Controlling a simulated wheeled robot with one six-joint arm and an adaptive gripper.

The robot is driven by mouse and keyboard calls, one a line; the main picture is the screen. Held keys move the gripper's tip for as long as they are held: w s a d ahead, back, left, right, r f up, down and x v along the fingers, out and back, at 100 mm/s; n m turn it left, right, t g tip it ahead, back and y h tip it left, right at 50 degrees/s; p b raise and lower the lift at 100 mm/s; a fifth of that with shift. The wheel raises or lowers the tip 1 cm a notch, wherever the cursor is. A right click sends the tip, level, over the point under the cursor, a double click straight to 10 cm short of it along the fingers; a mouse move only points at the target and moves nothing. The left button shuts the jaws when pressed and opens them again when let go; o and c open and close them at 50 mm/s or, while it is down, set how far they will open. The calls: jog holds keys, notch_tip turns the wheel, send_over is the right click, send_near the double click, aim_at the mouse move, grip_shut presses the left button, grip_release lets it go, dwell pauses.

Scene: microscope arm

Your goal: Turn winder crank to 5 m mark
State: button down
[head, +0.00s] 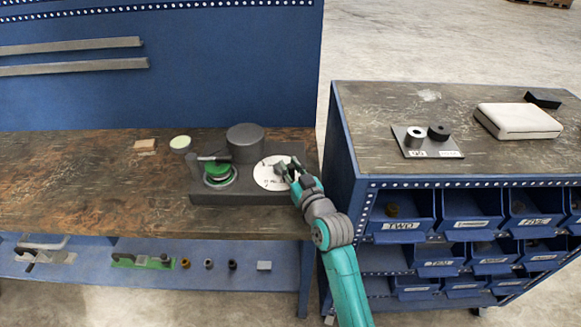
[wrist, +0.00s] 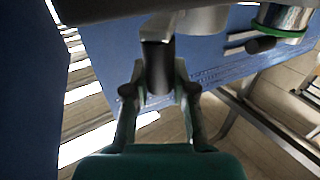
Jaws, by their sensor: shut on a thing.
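The winder (head: 233,197) is a dark base on the workbench with a green spool, a dark grey cylinder and a white round dial (head: 268,172) with dark marks. The dial's marks are too small to read. My gripper (head: 288,170) is over the right part of the dial. In the wrist view my gripper (wrist: 160,90) is shut on a dark upright cylindrical handle, the crank handle (wrist: 160,62). A light grey metal part joins the handle's upper end. The green spool (head: 217,170) stands left of the dial.
A wooden block (head: 145,145) and a pale green-topped round piece (head: 180,143) lie on the bench left of the winder. A blue cart (head: 345,150) stands close on the right, with blue bins below. Bare bench top (head: 80,190) lies at left.

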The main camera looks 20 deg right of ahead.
jog(key=shift+w+d+n+y, duration=0.1)
jog(key=shift+d+n+y, duration=0.1)
jog(key=shift+n+y, duration=0.45)
jog(key=c, duration=0.9)
grip_release()
jog(key=s, duration=0.4)
jog(key=s+d, duration=0.1)
jog(key=s, duration=0.3)
jog(key=s+d, duration=0.1)
jog(key=s, duration=0.3)
jog(key=shift+d, duration=0.15)
jog(key=shift+c, duration=0.4)
